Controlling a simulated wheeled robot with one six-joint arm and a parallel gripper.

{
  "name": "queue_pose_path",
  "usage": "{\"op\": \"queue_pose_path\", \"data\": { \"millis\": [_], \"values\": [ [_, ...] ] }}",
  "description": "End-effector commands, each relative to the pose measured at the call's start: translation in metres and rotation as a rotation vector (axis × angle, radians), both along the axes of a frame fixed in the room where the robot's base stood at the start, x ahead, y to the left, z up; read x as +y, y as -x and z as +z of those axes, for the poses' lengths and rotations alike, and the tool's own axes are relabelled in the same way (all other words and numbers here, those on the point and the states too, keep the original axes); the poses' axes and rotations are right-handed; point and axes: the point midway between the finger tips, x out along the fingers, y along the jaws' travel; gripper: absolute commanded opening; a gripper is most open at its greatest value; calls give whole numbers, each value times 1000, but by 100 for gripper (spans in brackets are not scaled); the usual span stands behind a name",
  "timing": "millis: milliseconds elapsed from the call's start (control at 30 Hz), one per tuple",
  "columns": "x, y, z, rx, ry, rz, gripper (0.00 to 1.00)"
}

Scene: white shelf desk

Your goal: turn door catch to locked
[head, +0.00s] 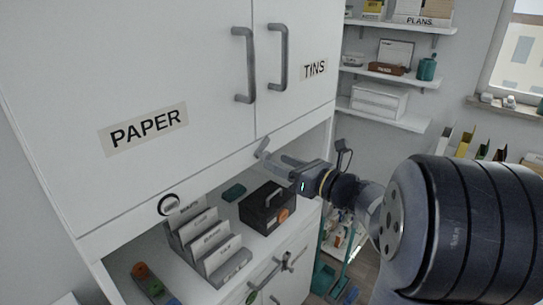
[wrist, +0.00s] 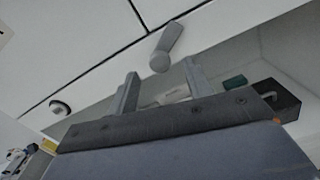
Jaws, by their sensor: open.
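The door catch (head: 262,148) is a small grey lever on the white rail just below the gap between the two upper doors. It sits tilted, its upper end leaning right in the head view. In the wrist view the catch (wrist: 168,44) shows as a short grey bar with a rounded lower end. My gripper (head: 268,162) is open just below and in front of it. In the wrist view my two fingers (wrist: 160,72) stand apart, with the catch's rounded end just above the space between their tips. I cannot tell whether they touch it.
The PAPER door (head: 110,60) and TINS door (head: 300,95) look shut, with grey bar handles above the catch. A round black-and-white knob (head: 170,204) is on the rail at left. Below, the open shelf holds a file rack (head: 212,245) and a black box (head: 266,208).

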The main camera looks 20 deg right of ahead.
Motion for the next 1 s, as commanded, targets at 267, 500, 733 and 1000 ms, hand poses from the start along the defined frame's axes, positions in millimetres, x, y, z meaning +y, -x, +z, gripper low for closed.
{"op": "queue_pose_path", "data": {
  "millis": [267,500,733,1000],
  "values": [
    [19,-25,0,1,0,1,48],
    [21,-29,0,0,2,-1,48],
    [21,-28,0,0,2,0,39],
    [21,-28,0,0,1,0,17]
  ]
}}
